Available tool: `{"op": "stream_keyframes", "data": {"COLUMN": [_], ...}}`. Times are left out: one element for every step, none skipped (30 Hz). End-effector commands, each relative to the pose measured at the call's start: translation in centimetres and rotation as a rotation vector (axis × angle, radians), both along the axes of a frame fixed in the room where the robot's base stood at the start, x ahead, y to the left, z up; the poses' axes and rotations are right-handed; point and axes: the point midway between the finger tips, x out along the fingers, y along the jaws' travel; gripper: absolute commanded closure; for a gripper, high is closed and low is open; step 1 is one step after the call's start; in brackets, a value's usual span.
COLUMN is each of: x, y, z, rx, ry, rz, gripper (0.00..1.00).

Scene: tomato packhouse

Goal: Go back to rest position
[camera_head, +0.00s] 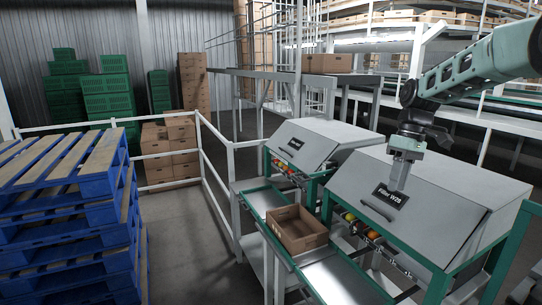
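My gripper (402,172) hangs from the arm at the upper right. No marker of a rest position shows.
An open cardboard box (298,229) stands on the green-edged conveyor (335,277) at the front of the fillers. A second filler (310,145) stands behind. White railings (215,178) and stacked blue pallets (70,225) are at left, with grey floor between.

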Motion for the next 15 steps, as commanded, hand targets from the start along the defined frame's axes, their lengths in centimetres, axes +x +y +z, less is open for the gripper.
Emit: {"op": "stream_keyframes", "data": {"x": [-1.4,-2.2,-3.4,-4.5,-5.6,-7.2,-8.5,-9.9,-11.8,-13.3,-14.9,-17.1,-18.8,-20.5,-22.7], "y": [3.6,5.4,7.6,9.3,10.9,12.9,14.4,15.7,17.4,18.5,19.6,20.8,21.6,22.2,22.9], "z": [-1.0,-1.4,-1.9,-2.4,-2.8,-3.4,-4.0,-4.5,-5.3,-5.9,-6.5,-7.4,-8.1,-8.8,-9.8], "rx": [-0.012,-0.017,-0.026,-0.034,-0.040,-0.049,-0.056,-0.062,-0.072,-0.078,-0.085,-0.094,-0.100,-0.107,-0.115], "ry": [-0.006,-0.010,-0.016,-0.020,-0.025,-0.033,-0.039,-0.043,-0.052,-0.059,-0.066,-0.077,-0.084,-0.093,-0.106], "rz": [0.024,0.031,0.038,0.045,0.052,0.061,0.069,0.075,0.083,0.089,0.095,0.102,0.107,0.111,0.118], "gripper": [0.67,0.67,0.67,0.67,0.67,0.67,0.67,0.67,0.67,0.67,0.67,0.67,0.67,0.67,0.67]}}
